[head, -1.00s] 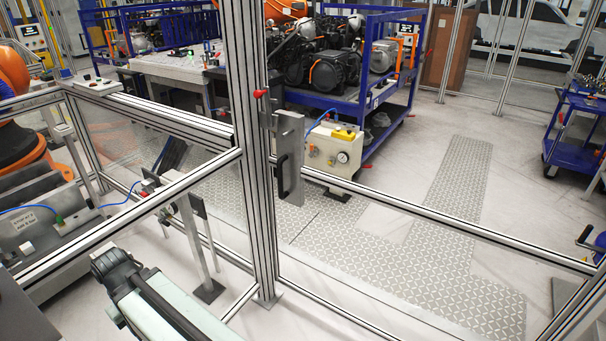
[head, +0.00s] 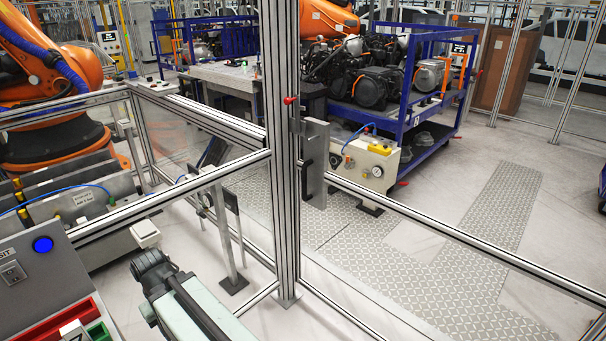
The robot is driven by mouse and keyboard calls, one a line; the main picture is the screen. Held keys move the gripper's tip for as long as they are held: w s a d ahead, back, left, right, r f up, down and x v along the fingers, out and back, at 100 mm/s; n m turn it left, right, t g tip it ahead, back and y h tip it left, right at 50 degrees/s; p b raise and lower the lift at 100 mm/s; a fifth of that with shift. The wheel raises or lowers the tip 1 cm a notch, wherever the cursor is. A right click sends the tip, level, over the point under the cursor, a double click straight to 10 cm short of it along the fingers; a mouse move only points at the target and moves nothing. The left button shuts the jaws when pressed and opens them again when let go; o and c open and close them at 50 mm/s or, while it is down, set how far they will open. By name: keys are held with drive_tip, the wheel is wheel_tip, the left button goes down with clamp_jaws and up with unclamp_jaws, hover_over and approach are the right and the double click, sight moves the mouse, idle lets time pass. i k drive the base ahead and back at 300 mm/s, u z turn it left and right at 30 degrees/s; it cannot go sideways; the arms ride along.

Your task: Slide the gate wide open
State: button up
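The gate and fence are made of silver aluminium profiles with clear panels. A tall post (head: 286,215) stands in the middle of the head view. A grey latch plate (head: 315,150) with a dark handle (head: 307,178) is on the right side of this post, and a small red knob is above it. A long low rail (head: 430,228) runs from the post to the lower right. I cannot tell which panel slides or whether the gate is open. My pale arm with a dark joint shows at the bottom left, apart from the post; no gripper fingers are visible.
A grey box with a blue button (head: 42,244) and a red bin (head: 55,322) stand at the lower left. An orange robot (head: 45,70) is behind the fence. A blue cart (head: 420,125) with engine parts and a cream box (head: 365,165) stand beyond. The patterned floor (head: 470,230) is clear.

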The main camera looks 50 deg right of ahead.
sight(316, 175)
drive_tip(key=u, duration=0.05)
drive_tip(key=i, duration=0.9)
drive_tip(key=z, duration=0.05)
